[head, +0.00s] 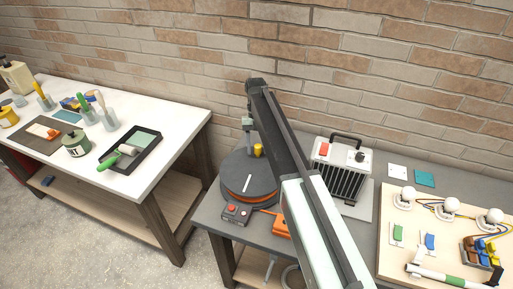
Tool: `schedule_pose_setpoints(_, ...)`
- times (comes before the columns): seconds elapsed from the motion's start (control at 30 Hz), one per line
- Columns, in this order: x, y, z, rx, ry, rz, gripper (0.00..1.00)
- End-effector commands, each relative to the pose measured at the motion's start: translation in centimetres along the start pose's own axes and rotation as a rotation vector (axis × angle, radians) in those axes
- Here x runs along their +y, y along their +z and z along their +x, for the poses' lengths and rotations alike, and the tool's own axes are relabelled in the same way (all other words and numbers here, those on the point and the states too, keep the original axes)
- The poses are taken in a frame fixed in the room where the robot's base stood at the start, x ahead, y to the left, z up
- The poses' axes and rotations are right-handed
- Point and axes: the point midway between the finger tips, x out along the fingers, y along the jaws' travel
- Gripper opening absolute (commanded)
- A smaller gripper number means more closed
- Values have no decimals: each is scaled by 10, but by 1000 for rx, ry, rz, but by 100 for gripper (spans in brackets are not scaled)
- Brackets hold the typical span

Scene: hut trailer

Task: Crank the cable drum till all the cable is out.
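The cable drum (240,172) is a dark round disc with a white stripe on top, on the grey bench in the middle of the head view. Orange cable (262,198) shows around its side below the top disc. A yellow crank knob (258,150) stands up near the far right of the disc. My arm crosses the view from the lower right, and my gripper (248,124) hangs down above the drum's far side, just left of the knob. Its fingers are too small to tell whether they are open. My arm hides some of the drum's right side.
A small dark box (233,215) with a red button sits before the drum. An orange part (281,226) lies beside my arm. A finned power unit (340,168) stands right, by a bulb board (392,247). A white paint table (180,120) stands left.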

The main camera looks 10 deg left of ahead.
Motion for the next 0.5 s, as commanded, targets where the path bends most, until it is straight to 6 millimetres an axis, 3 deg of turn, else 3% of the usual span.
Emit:
schedule_pose_setpoints(0.23,0,-1,-13,1,1,0,49)
schedule_pose_setpoints(0.5,0,-3,-64,0,0,-1,49)
